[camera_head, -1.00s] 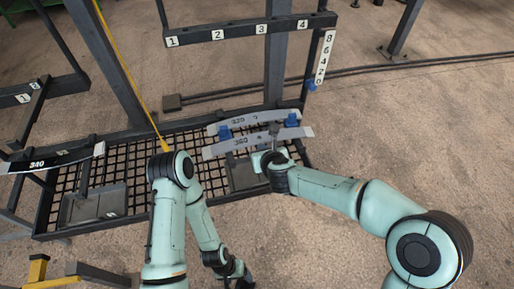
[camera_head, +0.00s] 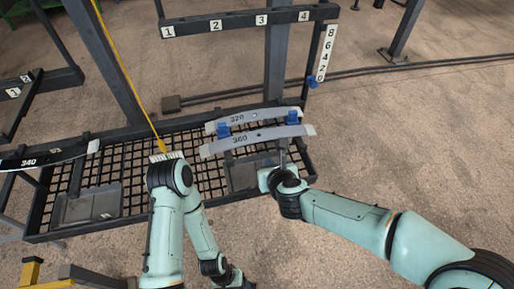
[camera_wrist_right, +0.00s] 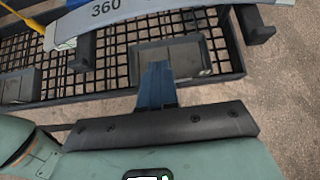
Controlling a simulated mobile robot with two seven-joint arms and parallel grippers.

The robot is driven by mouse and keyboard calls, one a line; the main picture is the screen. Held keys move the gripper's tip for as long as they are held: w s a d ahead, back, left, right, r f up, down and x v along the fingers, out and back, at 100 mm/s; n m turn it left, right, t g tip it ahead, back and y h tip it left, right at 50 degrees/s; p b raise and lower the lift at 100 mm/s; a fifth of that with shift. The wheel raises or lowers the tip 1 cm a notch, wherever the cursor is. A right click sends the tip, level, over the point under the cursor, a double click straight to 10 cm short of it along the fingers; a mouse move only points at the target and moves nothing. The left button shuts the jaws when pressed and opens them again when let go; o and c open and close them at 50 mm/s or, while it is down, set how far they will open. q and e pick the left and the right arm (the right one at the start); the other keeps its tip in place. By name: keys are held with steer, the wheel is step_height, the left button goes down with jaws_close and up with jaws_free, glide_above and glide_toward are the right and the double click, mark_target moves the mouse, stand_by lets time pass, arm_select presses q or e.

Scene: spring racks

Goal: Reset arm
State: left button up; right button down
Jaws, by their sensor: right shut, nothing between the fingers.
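My right gripper (camera_head: 281,157) is just below the grey leaf spring marked 360 (camera_head: 262,137) in the head view. In the right wrist view its fingers (camera_wrist_right: 157,84) are together and empty, apart from the 360 spring (camera_wrist_right: 140,12) at the top. A second leaf spring marked 320 (camera_head: 245,117) lies just behind the 360 spring, on blue supports (camera_head: 223,130). My left arm is bent over the front of the rack, and its gripper (camera_head: 241,282) is partly cut off at the bottom edge; its fingers do not show clearly.
The dark rack has a mesh shelf (camera_head: 140,146) with grey trays (camera_head: 93,203) and numbered crossbars (camera_head: 240,22). A yellow line (camera_head: 128,75) runs down to the shelf. Open floor (camera_head: 430,150) lies to the right.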

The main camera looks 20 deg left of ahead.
stand_by(0.3)
steer(key=s+d+f+n+g+h+p, duration=0.1)
steer(key=s+d+f+n+g, duration=0.1)
steer(key=d+f+n, duration=0.6)
steer(key=s+d+f+n+g+h+p, duration=0.1)
steer(key=d+f+n+g+h, duration=0.15)
steer(key=d+f, duration=0.65)
arm_select(q)
steer(key=r+p, duration=0.1)
steer(key=w+r+p, duration=0.1)
steer(key=r, duration=0.1)
steer(key=w+r, duration=0.1)
steer(key=r, duration=0.1)
steer(key=shift+w+r+p, duration=0.1)
steer(key=shift+r+p, duration=0.05)
steer(key=shift+p, duration=0.25)
arm_select(e)
steer(key=s+d+f+n+g, duration=0.2)
steer(key=s+f+n, duration=0.5)
steer(key=s, duration=0.4)
steer(key=s+d+f+n+g+y, duration=0.1)
steer(key=s+d+f+n+g, duration=0.2)
steer(key=s+f+n, duration=0.4)
steer(key=s+d+f, duration=0.1)
steer(key=s, duration=0.4)
steer(key=shift+d+f+n, duration=0.15)
steer(key=shift+d+n, duration=0.15)
steer(key=shift+n, duration=0.05)
